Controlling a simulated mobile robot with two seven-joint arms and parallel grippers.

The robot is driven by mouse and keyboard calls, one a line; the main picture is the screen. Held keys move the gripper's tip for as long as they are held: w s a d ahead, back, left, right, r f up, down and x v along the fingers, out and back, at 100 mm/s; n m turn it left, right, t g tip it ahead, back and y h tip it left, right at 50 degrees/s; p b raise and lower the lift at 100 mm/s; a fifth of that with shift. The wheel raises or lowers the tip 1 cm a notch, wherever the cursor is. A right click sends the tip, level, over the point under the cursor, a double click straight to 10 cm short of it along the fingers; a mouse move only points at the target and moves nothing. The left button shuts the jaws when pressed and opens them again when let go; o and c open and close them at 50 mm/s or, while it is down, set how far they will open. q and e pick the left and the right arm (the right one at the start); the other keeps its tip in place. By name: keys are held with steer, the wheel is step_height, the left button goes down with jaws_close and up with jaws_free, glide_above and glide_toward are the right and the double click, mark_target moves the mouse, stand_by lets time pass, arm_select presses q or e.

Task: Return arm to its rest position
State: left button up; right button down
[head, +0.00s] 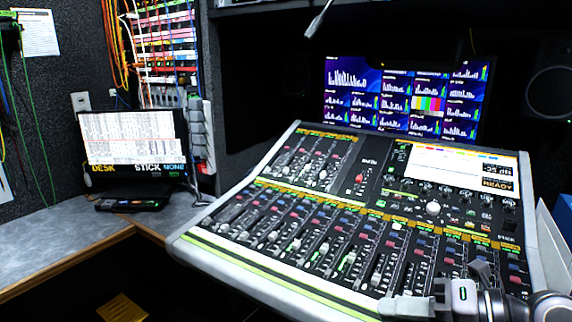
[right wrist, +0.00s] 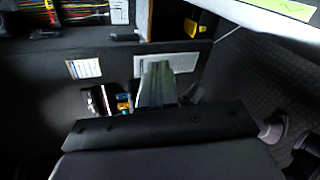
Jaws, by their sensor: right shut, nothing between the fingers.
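My right gripper (head: 408,306) is at the lower right of the head view, in front of the near right edge of the mixing console (head: 275,285). Its fingers point left and are shut with nothing between them. Part of my right arm shows behind it at the bottom right corner. I cannot tell whether the gripper touches the console edge. My left gripper is in neither view.
A monitor (head: 405,98) stands behind the console. A laptop-like screen (head: 133,142) sits on the grey side desk (head: 55,240) at left. A round speaker (head: 549,85) is at far right. A thin microphone stalk (head: 319,19) hangs above the console.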

steer(key=s+d+f+m+t+h+p, duration=0.1)
steer(key=s+f+m+h+p, duration=0.1)
steer(key=f+m, duration=0.5)
steer(key=s+d+f+m+t+h+p, duration=0.1)
steer(key=s+f+m+h, duration=0.4)
steer(key=m, duration=0.8)
steer(key=s+d+f+m+t+h+p, duration=0.1)
steer(key=s+f+m+h+p, duration=0.2)
steer(key=s+f+m, duration=0.4)
step_height(320, 180, down, 4)
steer(key=m+p, duration=0.1)
steer(key=m, duration=0.3)
steer(key=shift+s+d+t, duration=0.15)
steer(key=shift+d+t, duration=0.2)
steer(key=shift+t, duration=0.05)
